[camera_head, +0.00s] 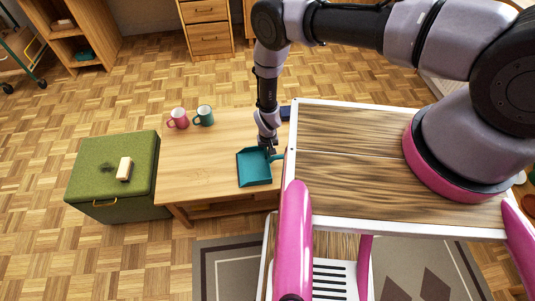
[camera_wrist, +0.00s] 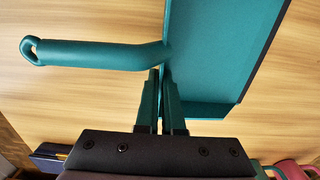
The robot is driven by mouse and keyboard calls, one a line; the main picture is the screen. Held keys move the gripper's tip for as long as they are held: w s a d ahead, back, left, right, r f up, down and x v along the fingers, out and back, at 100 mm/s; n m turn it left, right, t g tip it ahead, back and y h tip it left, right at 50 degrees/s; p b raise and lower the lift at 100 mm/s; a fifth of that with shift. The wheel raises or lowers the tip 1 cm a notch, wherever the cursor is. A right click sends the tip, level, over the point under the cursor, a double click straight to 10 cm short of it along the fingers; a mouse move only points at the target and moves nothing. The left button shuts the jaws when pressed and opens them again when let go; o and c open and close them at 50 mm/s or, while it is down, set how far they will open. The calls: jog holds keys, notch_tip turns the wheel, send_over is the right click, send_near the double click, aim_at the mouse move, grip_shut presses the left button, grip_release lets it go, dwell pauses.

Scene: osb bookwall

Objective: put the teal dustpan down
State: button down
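The teal dustpan (camera_head: 254,168) is at the right side of the low wooden table (camera_head: 195,182), its handle pointing right. I cannot tell whether it touches the tabletop or is slightly above it. It also shows in the wrist view (camera_wrist: 215,60), with its looped handle to the left. My gripper (camera_head: 268,148) points down at the dustpan's handle-side edge. In the wrist view my gripper's narrow fingers (camera_wrist: 162,80) are close together, one on each side of the pan's back wall near the handle root. The gripper looks shut on that wall.
A pink mug (camera_head: 178,118) and a teal mug (camera_head: 204,116) stand at the table's back. A dark blue item (camera_head: 285,113) lies at its back right. The front-left tabletop is clear.

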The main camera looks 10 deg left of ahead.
jog(key=shift+f, duration=0.15)
jog(key=c, duration=1)
grip_release()
jog(key=shift+c, duration=0.2)
